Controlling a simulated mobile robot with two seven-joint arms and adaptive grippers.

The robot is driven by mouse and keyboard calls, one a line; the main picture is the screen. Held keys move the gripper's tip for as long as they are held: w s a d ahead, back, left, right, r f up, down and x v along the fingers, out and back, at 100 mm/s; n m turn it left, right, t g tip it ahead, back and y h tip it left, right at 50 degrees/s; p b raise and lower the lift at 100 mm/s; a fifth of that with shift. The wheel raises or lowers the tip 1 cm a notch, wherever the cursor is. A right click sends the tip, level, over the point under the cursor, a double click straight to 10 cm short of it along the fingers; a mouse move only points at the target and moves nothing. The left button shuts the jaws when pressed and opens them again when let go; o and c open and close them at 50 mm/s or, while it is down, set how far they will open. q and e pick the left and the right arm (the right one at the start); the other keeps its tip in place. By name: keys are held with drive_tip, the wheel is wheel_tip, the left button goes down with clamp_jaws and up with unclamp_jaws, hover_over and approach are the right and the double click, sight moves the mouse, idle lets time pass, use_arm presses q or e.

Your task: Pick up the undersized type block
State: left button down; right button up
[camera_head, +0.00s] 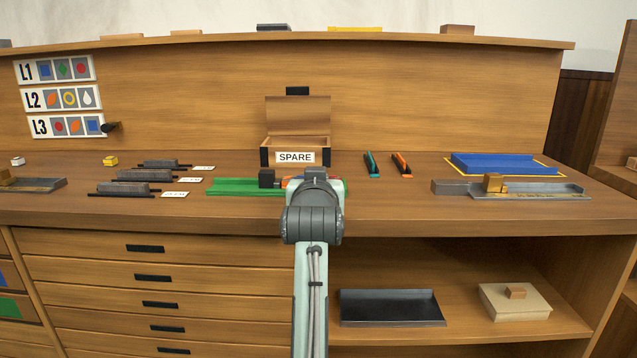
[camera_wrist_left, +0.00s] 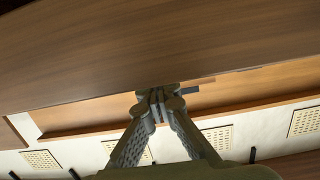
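A green tray (camera_head: 232,187) lies at the middle of the bench with a dark block (camera_head: 267,178) standing on it. Small coloured pieces (camera_head: 290,182) show beside the block, partly hidden by my arm. I cannot tell which piece is the undersized type block. One arm of mine, seemingly the right, rises from the bottom centre and its wrist (camera_head: 313,205) covers the tray's right part; its fingers are hidden. My left gripper (camera_wrist_left: 158,94) shows in the left wrist view with fingertips together and nothing visible between them, facing a wooden surface.
A lidded SPARE box (camera_head: 295,157) stands open behind the tray. Green tweezers (camera_head: 371,164) and orange tweezers (camera_head: 401,163) lie to its right. A metal gauge (camera_head: 450,188) with a brass block (camera_head: 493,183) and a blue tray (camera_head: 505,163) are at right. Grey type lines (camera_head: 145,175) lie left.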

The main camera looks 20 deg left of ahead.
use_arm(q)
drive_tip(key=shift+w, duration=0.1)
wheel_tip(320, 180, up, 4)
drive_tip(key=shift+a+r, duration=0.1)
drive_tip(key=shift+r, duration=0.1)
drive_tip(key=s+a+r+p, duration=0.1)
drive_tip(key=s+a+r, duration=0.4)
drive_tip(key=a, duration=0.5)
drive_tip(key=shift+a+r, duration=0.15)
drive_tip(key=shift+r, duration=0.5)
use_arm(e)
drive_tip(key=f, duration=0.3)
drive_tip(key=shift+w+a, duration=0.1)
drive_tip(key=shift+a, duration=0.15)
use_arm(q)
drive_tip(key=c, duration=2.3)
unclamp_jaws()
drive_tip(key=o, duration=1.8)
use_arm(e)
drive_tip(key=shift+d, duration=0.2)
use_arm(q)
drive_tip(key=shift+o, duration=0.2)
